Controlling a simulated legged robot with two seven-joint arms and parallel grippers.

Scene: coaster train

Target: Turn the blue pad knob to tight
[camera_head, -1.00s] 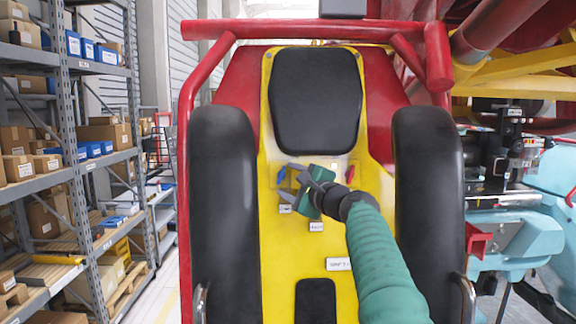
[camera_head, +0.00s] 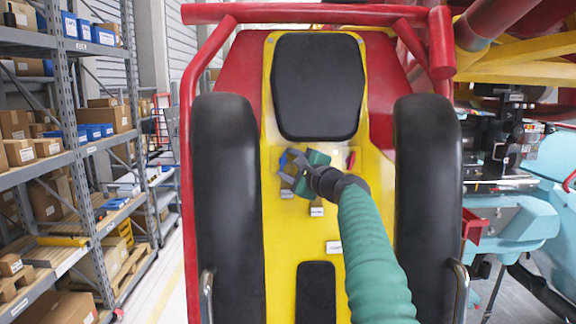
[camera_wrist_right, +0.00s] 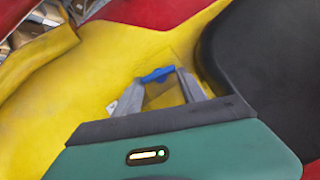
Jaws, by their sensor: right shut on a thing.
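The blue pad knob (camera_wrist_right: 158,75) sits on the yellow seat panel, between the two fingertips of my right gripper (camera_wrist_right: 158,82) in the right wrist view. The fingers are shut on it. In the head view the blue knob (camera_head: 285,160) shows partly at the tips of my right gripper (camera_head: 287,168), just below the black headrest pad. The gripper body hides part of it. The knob's exact angle and any tight marking cannot be read. My left gripper is not in view.
A red knob (camera_head: 350,160) is right of my gripper on the same panel. Small white labels (camera_head: 317,211) lie below. Black side bolsters (camera_head: 225,200) flank the yellow panel, with a headrest (camera_head: 318,87) above. Shelves (camera_head: 70,150) stand at left.

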